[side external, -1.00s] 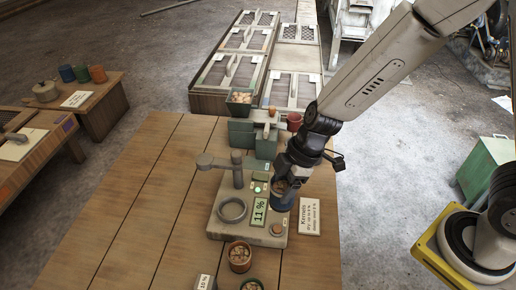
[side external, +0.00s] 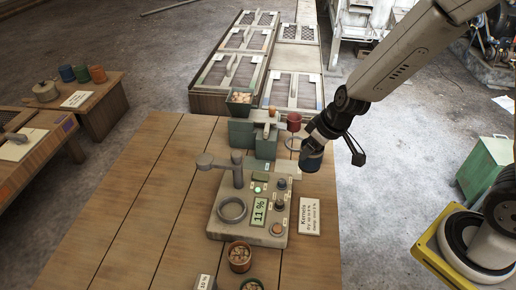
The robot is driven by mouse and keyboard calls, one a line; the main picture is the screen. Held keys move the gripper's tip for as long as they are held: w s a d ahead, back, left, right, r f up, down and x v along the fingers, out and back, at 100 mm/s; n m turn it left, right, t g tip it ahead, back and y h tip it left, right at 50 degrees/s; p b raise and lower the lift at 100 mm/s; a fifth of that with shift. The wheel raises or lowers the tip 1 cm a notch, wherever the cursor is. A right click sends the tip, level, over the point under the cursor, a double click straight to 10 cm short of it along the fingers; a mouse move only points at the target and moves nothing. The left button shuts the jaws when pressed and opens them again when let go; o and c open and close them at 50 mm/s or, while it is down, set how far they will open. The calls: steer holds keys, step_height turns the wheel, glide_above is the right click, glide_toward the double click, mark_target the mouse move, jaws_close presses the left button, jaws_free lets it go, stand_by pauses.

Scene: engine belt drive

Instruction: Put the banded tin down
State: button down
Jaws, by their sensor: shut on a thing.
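My gripper (side external: 314,144) is shut on a dark blue tin (side external: 311,160) and holds it above the right edge of the wooden table. Too little of the tin's side shows to tell its bands. The tin is to the right of and beyond the grey meter (side external: 247,212), whose display reads 11 %. A pale ring (side external: 293,142) lies just left of my gripper, partly hidden by it. What is inside the tin cannot be seen.
A red cup (side external: 294,122) and green boxes (side external: 242,132) stand at the table's far end. A brown tin of kernels (side external: 240,256) is at the front, and a Kernels card (side external: 309,216) lies right of the meter. The table's left (side external: 150,190) is clear.

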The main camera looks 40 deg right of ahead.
steer(key=shift+w+d+r+m+h, duration=0.1)
steer(key=shift+w+d+m+h, duration=0.1)
steer(key=shift+d+m, duration=0.3)
steer(key=shift+w+d+r+m+h, duration=0.1)
steer(key=shift+d+m+h, duration=0.1)
steer(key=shift+d+m, duration=0.3)
steer(key=shift+w+d+r+m+h, duration=0.1)
steer(key=shift+w+d+m+h, duration=0.1)
steer(key=shift+d+m, duration=0.3)
steer(key=shift+d, duration=0.1)
steer(key=shift+s+a+n, duration=0.1)
steer(key=shift+a+n, duration=0.15)
steer(key=shift+n, duration=0.05)
steer(key=s+a+n+g+y, duration=0.1)
steer(key=s+a+n+y, duration=0.1)
steer(key=a+n, duration=0.5)
steer(key=s+a+f+n+g+y, duration=0.1)
steer(key=s+a+n+g+y, duration=0.1)
steer(key=a+n, duration=0.5)
steer(key=s+a, duration=0.1)
steer(key=a, duration=0.2)
steer(key=shift+s+n, duration=0.3)
steer(key=shift+s, duration=0.1)
steer(key=shift+w+a+f, duration=0.1)
